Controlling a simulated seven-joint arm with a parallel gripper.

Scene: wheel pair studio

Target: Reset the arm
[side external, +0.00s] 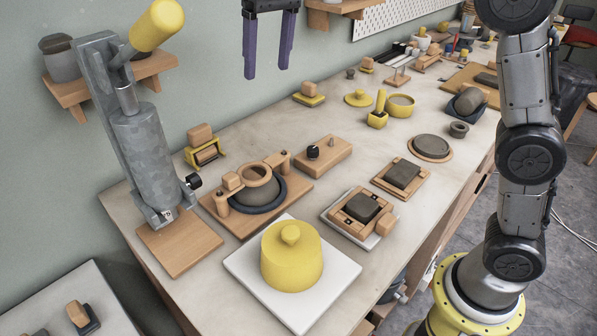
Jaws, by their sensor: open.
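My gripper (269,44) hangs at the top middle of the side external view, with its purple fingers pointing down and spread apart. It is open, and nothing shows between the fingers. It appears high above the workbench (225,150), well clear of the things on it. Its upper part is cut off by the top edge of the picture. My arm's grey and black links stand at the right on a yellow base.
A tall grey press (140,150) with a yellow handle stands at the left. A yellow lidded pot (291,262) sits on a white slab (335,280) at the front. Wooden fixtures and yellow tools crowd the bench. A wooden shelf (335,7) is beside my gripper.

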